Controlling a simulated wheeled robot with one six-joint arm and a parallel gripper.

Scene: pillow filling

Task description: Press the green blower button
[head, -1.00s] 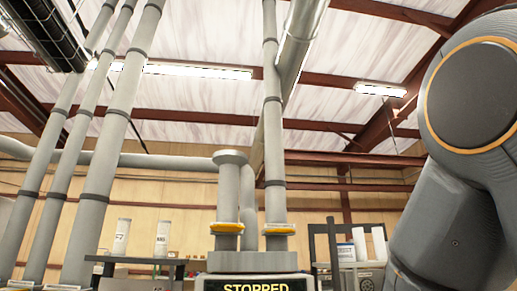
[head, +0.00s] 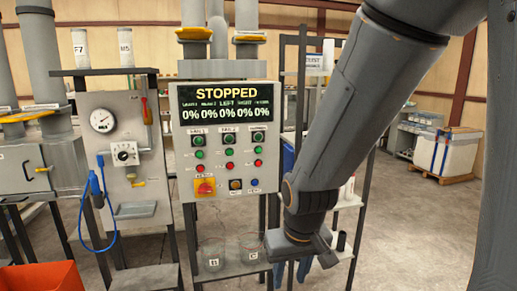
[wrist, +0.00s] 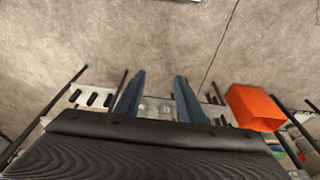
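The control panel (head: 218,178) stands upright in the head view, its screen (head: 222,100) reading STOPPED with several 0% values. Below the screen are green buttons (head: 229,152), red buttons (head: 229,164) and a row of dark-ringed green controls. Their labels are too small to read, so I cannot tell which is the blower's. My gripper (head: 291,271) hangs low, to the right of and below the buttons, apart from the panel. In the wrist view my gripper (wrist: 157,85) has its two blue fingers spread, with nothing held between them.
Jars (head: 213,255) stand on a shelf below the panel. A grey gauge box (head: 125,150) with a blue hose is to the left. An orange bin (head: 45,277) is at lower left. A shelving rack (head: 360,200) stands right behind my arm. Open floor (head: 415,235) lies at right.

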